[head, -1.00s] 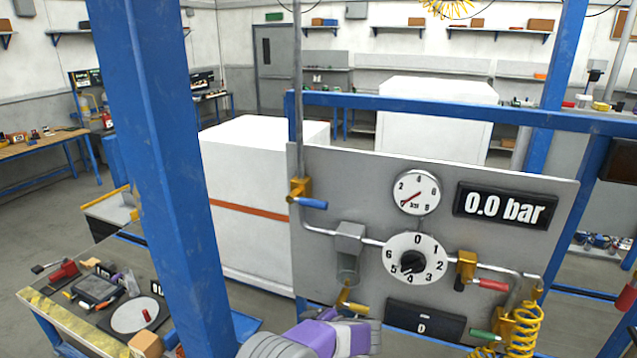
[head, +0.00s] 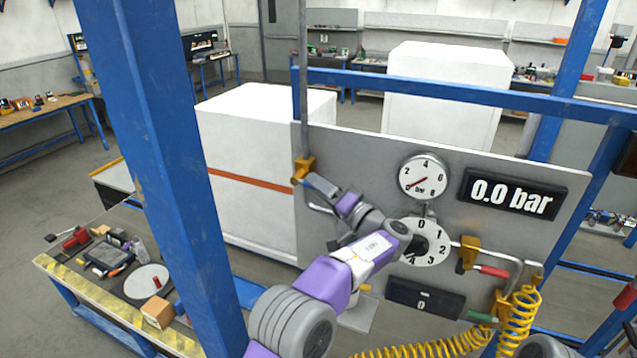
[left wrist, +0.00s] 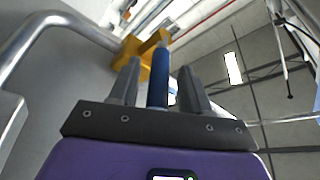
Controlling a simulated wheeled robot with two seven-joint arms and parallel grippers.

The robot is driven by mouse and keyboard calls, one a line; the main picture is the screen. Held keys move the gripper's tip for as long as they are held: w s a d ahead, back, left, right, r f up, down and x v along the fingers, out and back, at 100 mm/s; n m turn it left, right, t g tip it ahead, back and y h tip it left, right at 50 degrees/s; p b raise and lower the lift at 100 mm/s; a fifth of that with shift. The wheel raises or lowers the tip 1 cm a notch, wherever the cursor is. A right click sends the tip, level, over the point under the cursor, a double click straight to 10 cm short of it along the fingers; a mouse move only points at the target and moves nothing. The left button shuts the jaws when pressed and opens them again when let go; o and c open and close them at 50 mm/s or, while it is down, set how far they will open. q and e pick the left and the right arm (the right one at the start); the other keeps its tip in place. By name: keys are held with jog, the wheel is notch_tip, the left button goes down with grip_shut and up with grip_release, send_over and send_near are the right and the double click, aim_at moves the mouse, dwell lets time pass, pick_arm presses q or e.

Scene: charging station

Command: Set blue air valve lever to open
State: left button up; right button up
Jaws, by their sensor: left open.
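The blue lever (left wrist: 158,88) stands between the two open fingers of my left gripper (left wrist: 158,68) in the left wrist view. A gap shows on the right of the lever; whether a finger touches it I cannot tell. The lever joins a yellow valve body (left wrist: 147,47) just beyond the fingertips. In the head view the valve body (head: 304,170) sits on the pipe at the panel's left edge, and my left gripper (head: 318,184) reaches up to it. There the gripper hides the lever. My right gripper is not in view.
The grey panel (head: 460,210) carries a round gauge (head: 423,177), a numbered dial (head: 437,243), a display (head: 512,193) reading 0.0 bar, and a red-handled valve (head: 493,271). A blue post (head: 150,150) stands left of my arm. A yellow coiled hose (head: 518,312) hangs lower right.

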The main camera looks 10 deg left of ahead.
pick_arm(q)
jog(key=shift+w+a, duration=0.15)
jog(key=shift+a, duration=0.05)
grip_shut()
